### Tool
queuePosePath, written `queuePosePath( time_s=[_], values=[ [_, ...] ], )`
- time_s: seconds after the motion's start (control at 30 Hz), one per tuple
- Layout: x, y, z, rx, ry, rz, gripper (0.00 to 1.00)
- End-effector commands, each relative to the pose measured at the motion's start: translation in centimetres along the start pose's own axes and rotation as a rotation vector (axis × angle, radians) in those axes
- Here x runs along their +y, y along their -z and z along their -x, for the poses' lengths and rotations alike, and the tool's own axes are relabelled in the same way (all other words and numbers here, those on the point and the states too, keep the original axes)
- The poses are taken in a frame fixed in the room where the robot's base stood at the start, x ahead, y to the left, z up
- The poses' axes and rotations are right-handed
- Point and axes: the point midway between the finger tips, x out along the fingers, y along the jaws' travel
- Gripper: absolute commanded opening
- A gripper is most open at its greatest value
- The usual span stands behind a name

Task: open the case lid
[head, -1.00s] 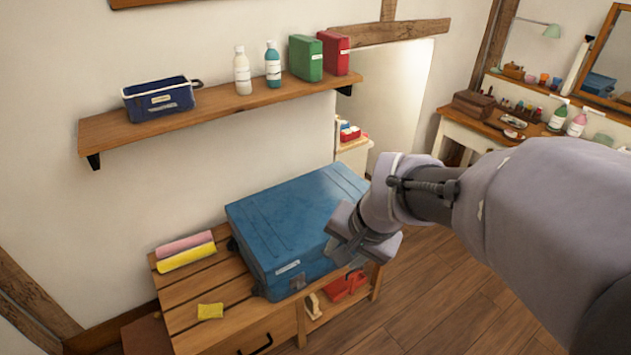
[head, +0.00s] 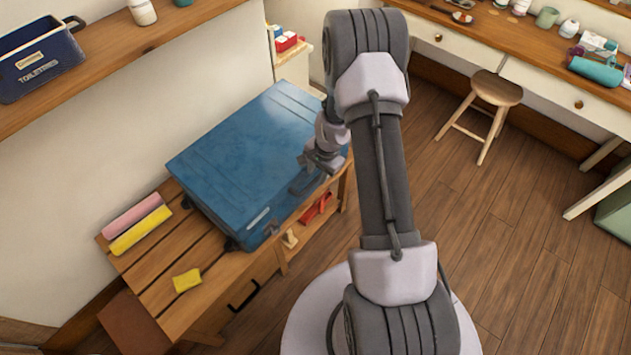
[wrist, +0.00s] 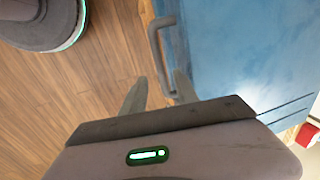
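The blue case (head: 235,155) lies flat with its lid shut on a slatted wooden bench (head: 150,265). Its grey handle (head: 303,184) is on the front side, partly behind my gripper. My gripper (head: 318,168) is at the front right edge of the case. In the wrist view, my gripper (wrist: 160,80) has its two fingers apart with nothing held between them. The handle (wrist: 156,50) shows just beyond the fingertips, beside the blue case (wrist: 230,55). I cannot tell whether a finger touches the handle.
Pink (head: 132,215) and yellow (head: 140,231) rolls and a yellow cloth (head: 187,280) lie on the bench's left part. A wall shelf (head: 130,48) with a blue basket (head: 38,62) hangs above. A stool (head: 495,90) stands right, with open floor between.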

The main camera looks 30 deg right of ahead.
Motion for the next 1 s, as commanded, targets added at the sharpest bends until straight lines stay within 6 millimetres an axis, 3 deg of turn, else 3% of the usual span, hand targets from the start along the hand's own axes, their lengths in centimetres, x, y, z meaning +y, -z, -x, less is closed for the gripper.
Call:
queuePosePath(
  time_s=[0.03, 0.2, 0.53, 0.73, 1.0],
  values=[
    [0.1, -0.1, -1.4, -0.001, -0.001, 0.001, 0.36],
    [0.0, 0.0, -3.2, 0.000, 0.000, 0.001, 0.36],
    [0.0, 0.0, -3.5, 0.001, 0.000, 0.001, 0.36],
    [0.0, 0.0, -3.5, 0.000, 0.000, 0.001, 0.00],
    [0.0, 0.0, -3.5, 0.000, 0.000, 0.001, 0.00]
  ],
)
